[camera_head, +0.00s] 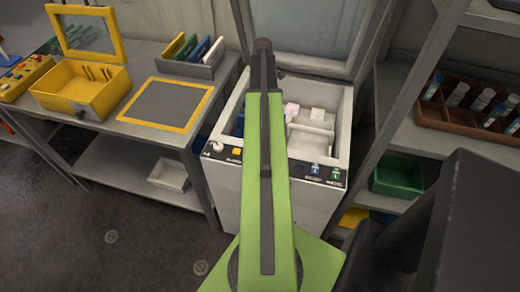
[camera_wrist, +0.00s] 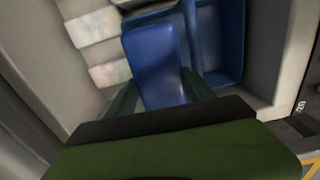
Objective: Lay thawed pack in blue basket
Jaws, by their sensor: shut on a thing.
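In the wrist view, my gripper (camera_wrist: 161,88) is shut on a smooth blue pack (camera_wrist: 153,52), with one dark green finger on each side of it. The blue basket (camera_wrist: 222,78) is just right of the pack, inside the grey-walled chest. The pack appears beside the basket's left wall; I cannot tell its height or whether they touch. In the head view, a strip of the blue basket (camera_head: 238,122) shows at the chest's left side. My green arm hides my gripper and the held pack there.
Frosted pale packs (camera_wrist: 110,72) lie left of the held pack. The open chest (camera_head: 344,125) has raised walls and an upright lid (camera_head: 307,27) behind. A workbench (camera_head: 139,100) stands left; a shelf (camera_head: 420,145) with a vial rack (camera_head: 455,115) and green bin (camera_head: 398,176) stands right.

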